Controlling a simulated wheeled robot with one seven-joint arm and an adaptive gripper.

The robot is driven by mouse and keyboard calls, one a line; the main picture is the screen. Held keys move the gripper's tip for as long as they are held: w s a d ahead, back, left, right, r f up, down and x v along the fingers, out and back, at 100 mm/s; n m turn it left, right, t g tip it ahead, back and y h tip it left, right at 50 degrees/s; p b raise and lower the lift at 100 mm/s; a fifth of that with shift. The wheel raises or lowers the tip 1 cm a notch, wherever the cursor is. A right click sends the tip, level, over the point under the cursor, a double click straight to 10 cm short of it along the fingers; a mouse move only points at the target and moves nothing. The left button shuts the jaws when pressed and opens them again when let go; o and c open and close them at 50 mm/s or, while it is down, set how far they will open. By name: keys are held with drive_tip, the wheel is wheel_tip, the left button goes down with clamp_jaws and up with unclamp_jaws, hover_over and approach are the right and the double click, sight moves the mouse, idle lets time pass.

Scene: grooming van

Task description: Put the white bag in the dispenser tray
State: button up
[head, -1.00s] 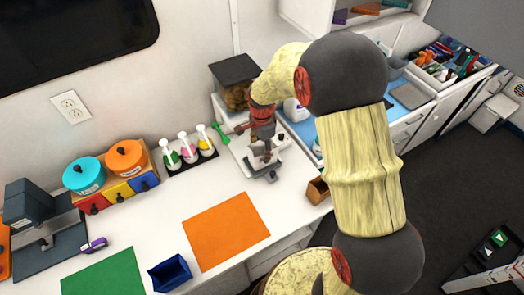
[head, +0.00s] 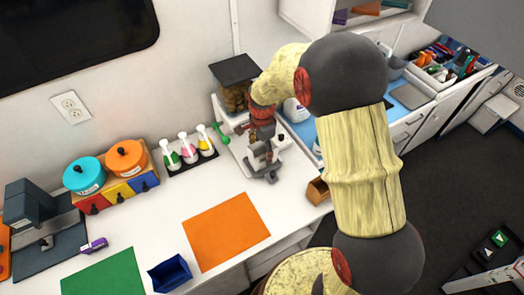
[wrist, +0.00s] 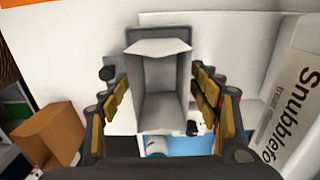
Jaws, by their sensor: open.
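The white bag (wrist: 162,88) shows in the wrist view as a pale, open-topped upright shape between my fingers. My gripper (wrist: 160,108) is open, with one finger on each side of the bag and small gaps showing. The dark grey dispenser tray (wrist: 158,33) shows just behind the bag, which seems to stand at or in it; its base is hidden. In the head view the dispenser (head: 235,72) has a dark lid and brown treats inside. My gripper (head: 263,158) points down in front of it, partly hiding bag and tray.
A lettered white panel (wrist: 292,95) stands close on the right in the wrist view. A small brown box (head: 317,190) is near the counter edge. The orange mat (head: 226,232) is clear.

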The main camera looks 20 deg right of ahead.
wheel_tip(320, 180, up, 12)
drive_tip(key=p, duration=0.2)
drive_tip(key=s+r+n+t, duration=0.2)
drive_tip(key=s+r+n, duration=0.5)
drive_tip(key=s+r, duration=0.45)
drive_tip(key=s+r+n+t, duration=0.3)
drive_tip(key=s+r+n, duration=0.2)
drive_tip(key=s, duration=0.9)
drive_tip(key=n, duration=0.3)
drive_tip(key=shift+r+n+t, duration=0.15)
drive_tip(key=shift+n+t, duration=0.15)
drive_tip(key=shift+n, duration=0.1)
wheel_tip(320, 180, down, 5)
drive_tip(key=b, duration=0.5)
drive_tip(key=shift+r, duration=0.15)
drive_tip(key=c, duration=0.4)
